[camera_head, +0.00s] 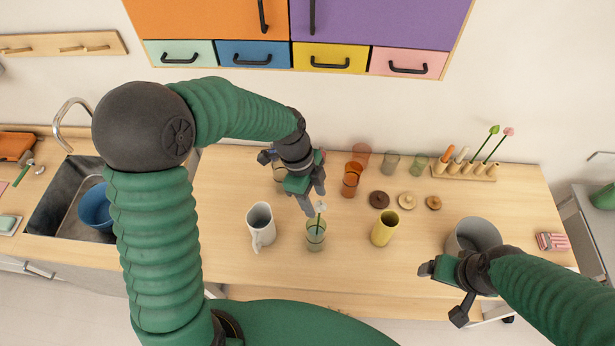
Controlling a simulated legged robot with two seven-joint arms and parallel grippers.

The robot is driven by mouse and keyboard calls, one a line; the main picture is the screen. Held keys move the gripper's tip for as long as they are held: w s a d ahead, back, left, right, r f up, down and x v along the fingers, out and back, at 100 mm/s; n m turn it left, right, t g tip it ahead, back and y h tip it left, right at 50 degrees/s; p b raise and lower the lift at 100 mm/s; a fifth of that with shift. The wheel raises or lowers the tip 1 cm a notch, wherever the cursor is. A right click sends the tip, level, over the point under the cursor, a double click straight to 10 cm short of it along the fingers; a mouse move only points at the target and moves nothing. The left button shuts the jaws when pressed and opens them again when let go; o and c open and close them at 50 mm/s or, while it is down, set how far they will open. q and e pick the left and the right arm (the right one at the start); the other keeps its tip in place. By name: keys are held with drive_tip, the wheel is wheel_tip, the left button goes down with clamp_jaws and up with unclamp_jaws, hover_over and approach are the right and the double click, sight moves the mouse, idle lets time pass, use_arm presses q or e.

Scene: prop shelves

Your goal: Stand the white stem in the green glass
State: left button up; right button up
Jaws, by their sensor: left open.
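The green glass (315,242) is pale and see-through and stands on the counter near its front, between a white mug and a yellow cup. The white stem (321,207), with a white bloom on a thin green stalk, stands in the glass, its bloom above the rim. My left gripper (314,201) is just above the glass, right by the bloom, with its fingers apart and pointing down. My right gripper (442,295) is at the counter's front edge in front of a grey pot, its fingers spread and empty.
The white mug (261,227) and yellow cup (385,228) flank the glass. Behind are orange glasses (351,180), round lids (379,199) and a wooden rack (466,172) with flower stems. The grey pot (474,235) stands at right, the sink (68,197) at left.

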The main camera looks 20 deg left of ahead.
use_arm(q)
drive_tip(key=b+v, duration=0.1)
drive_tip(key=v, duration=1.2)
drive_tip(key=shift+r+b, duration=0.3)
drive_tip(key=shift+b, duration=0.1)
drive_tip(key=shift+f, duration=0.15)
drive_tip(key=s+a+f+n+t+y+b, duration=0.1)
drive_tip(key=s+f+n+b, duration=0.3)
drive_tip(key=f+n, duration=0.5)
drive_tip(key=s+a+f+n+t+y+b, duration=0.1)
drive_tip(key=s+f+n+y+b, duration=0.1)
drive_tip(key=s+f+n+b, duration=0.3)
wheel_tip(320, 180, down, 9)
drive_tip(key=n, duration=0.4)
drive_tip(key=shift+s+a+n+t, duration=0.25)
drive_tip(key=shift+s+n+t, duration=0.05)
drive_tip(key=shift+s+t, duration=0.1)
